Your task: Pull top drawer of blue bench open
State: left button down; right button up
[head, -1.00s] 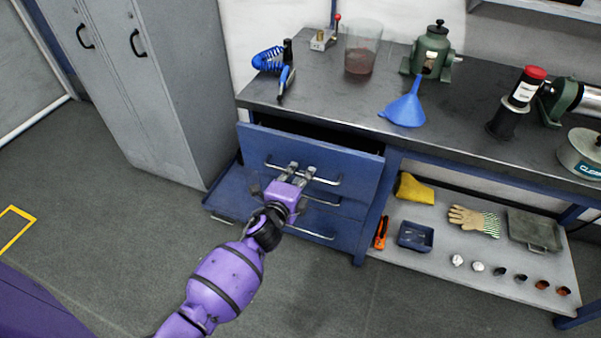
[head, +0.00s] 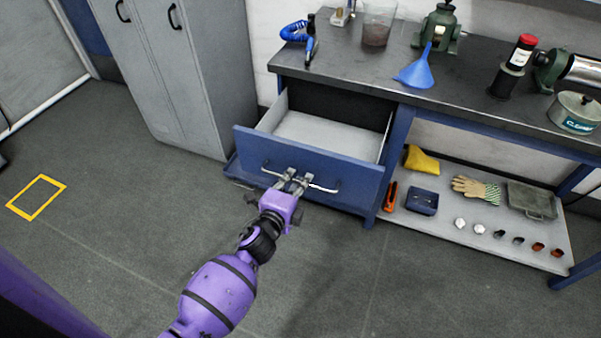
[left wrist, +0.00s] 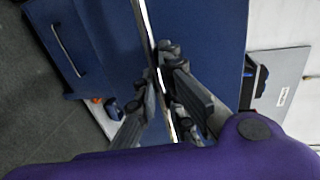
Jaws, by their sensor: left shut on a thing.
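The blue bench's top drawer (head: 352,187) is pulled well out, and its pale, empty-looking inside (head: 325,134) shows. Its long metal handle (head: 325,188) runs across the drawer front. My left gripper (head: 293,178) is shut on the handle near its middle. In the left wrist view the fingers (left wrist: 165,95) close around the handle bar (left wrist: 147,35), with the blue drawer front behind. The lower drawers are mostly hidden under the top one. My right gripper is out of view.
A lower shelf (head: 450,228) at right holds gloves (head: 475,188) and several small parts. A grey locker (head: 185,80) stands left. The floor in front is clear.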

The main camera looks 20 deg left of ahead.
pick_arm(q)
jog(key=shift+v, duration=0.95)
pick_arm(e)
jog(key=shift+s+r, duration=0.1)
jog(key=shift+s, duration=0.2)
pick_arm(q)
jog(key=shift+f, duration=0.2)
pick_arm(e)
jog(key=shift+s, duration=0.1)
pick_arm(q)
jog(key=c, duration=1.8)
grip_release()
jog(key=shift+c, duration=0.2)
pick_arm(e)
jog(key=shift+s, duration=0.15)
pick_arm(q)
jog(key=v, duration=1.2)
